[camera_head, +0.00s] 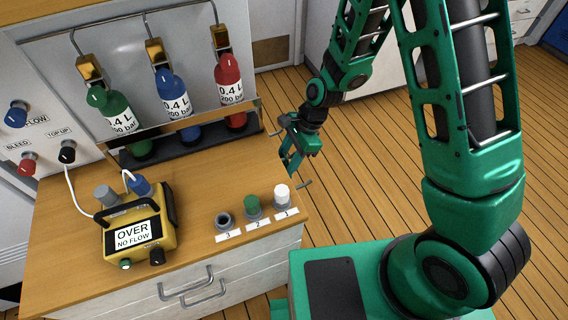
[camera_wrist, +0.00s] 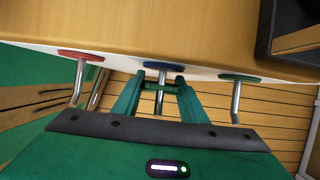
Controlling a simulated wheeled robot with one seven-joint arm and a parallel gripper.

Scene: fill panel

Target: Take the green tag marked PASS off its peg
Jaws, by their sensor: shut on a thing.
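My gripper (camera_wrist: 160,88) is at the side edge of the wooden counter, its two green fingers shut on a thin green piece, seen edge-on, that looks like the green tag (camera_wrist: 158,87). No PASS lettering is readable. The held piece is at the middle metal peg (camera_wrist: 161,77), under a blue disc (camera_wrist: 163,66); I cannot tell whether the peg still passes through it. In the head view my gripper (camera_head: 292,150) is beside the counter's right end, and the tag cannot be told from the green fingers there.
Bare pegs stand on either side, one with a red disc (camera_wrist: 80,55) and one with a green disc (camera_wrist: 240,77). On the counter (camera_head: 190,200) are a yellow gauge box (camera_head: 160,232) and several small numbered fittings. Green, blue and red bottles (camera_head: 228,78) stand in a rack behind.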

